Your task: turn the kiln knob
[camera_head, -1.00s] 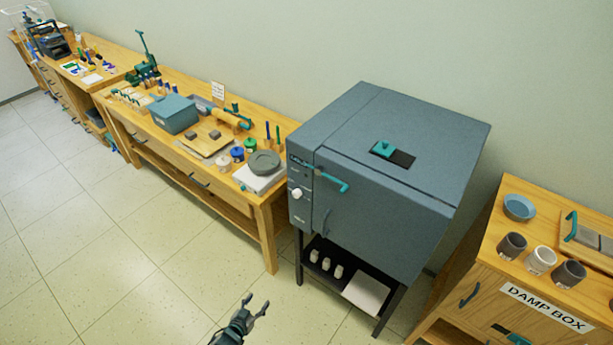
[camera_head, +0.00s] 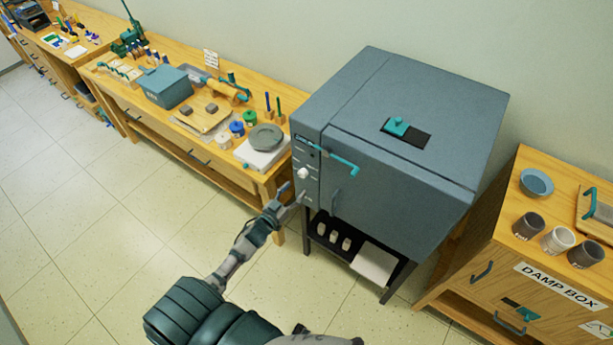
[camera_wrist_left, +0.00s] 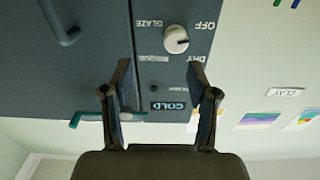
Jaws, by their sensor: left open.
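The kiln (camera_head: 400,130) is a blue-grey box on a dark stand. Its white round knob (camera_head: 303,173) sits on the left strip of the front face. In the left wrist view the knob (camera_wrist_left: 176,39) shows upside down among the labels OFF, DRY, BISQUE and GLAZE, beyond the fingertips. My left gripper (camera_head: 287,194) is open and empty, just in front of and below the knob in the head view. In the left wrist view the fingers of my left gripper (camera_wrist_left: 160,82) are apart, with the COLD display between them. My right gripper is not in view.
A teal handle (camera_head: 335,160) juts from the kiln front near the knob. A wooden table (camera_head: 265,182) with pottery tools stands left of the kiln. The damp box cabinet (camera_head: 470,275) with cups on top stands at the right. The tiled floor in front is clear.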

